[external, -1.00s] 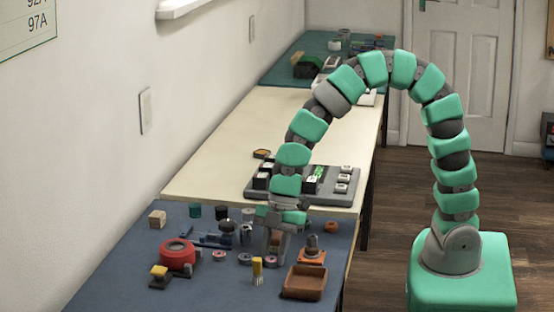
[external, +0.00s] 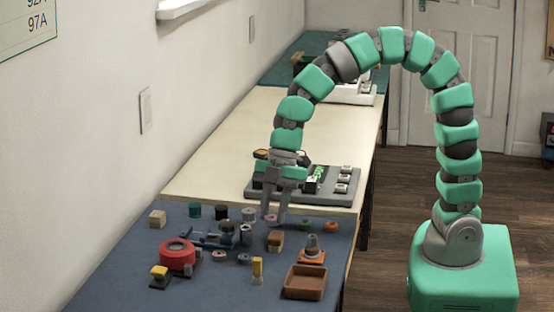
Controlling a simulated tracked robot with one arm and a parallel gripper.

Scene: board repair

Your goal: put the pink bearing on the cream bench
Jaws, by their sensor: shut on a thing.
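The pink bearing (external: 270,218) is a small ring between the fingertips of my gripper (external: 274,221). The gripper is shut on it, and the fingers hide part of it. My gripper points down over the far part of the blue bench, close to the near edge of the cream bench. The cream bench (external: 235,142) is the long pale top in the middle, beyond the blue one.
A grey tray (external: 335,198) with several parts stands on the cream bench's near end. The blue bench (external: 115,277) holds a red reel (external: 177,255), a brown tray (external: 304,282), an orange-based part (external: 312,252) and several small rings. The cream bench's middle is clear.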

